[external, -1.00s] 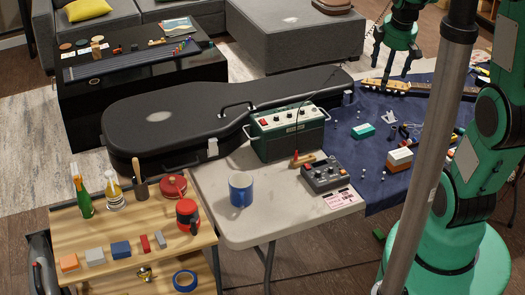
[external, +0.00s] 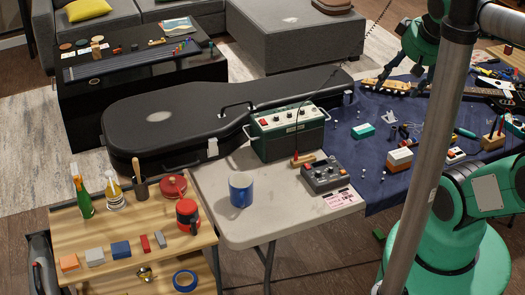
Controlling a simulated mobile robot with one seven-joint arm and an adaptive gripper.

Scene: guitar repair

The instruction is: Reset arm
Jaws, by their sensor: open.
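My gripper (external: 418,84) is at the upper right of the external view, over the navy cloth (external: 350,185) on the table. Its dark fingers point down and are apart, with nothing seen between them. They are close to a guitar's headstock and neck (external: 397,86) in the picture; I cannot tell whether they touch it. My green arm stretches from its base at the lower right, and a grey pole hides part of it.
The cloth holds a teal-and-white block (external: 362,131), an orange-and-white block (external: 399,160) and small tools. A black guitar case (external: 160,118) lies behind.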

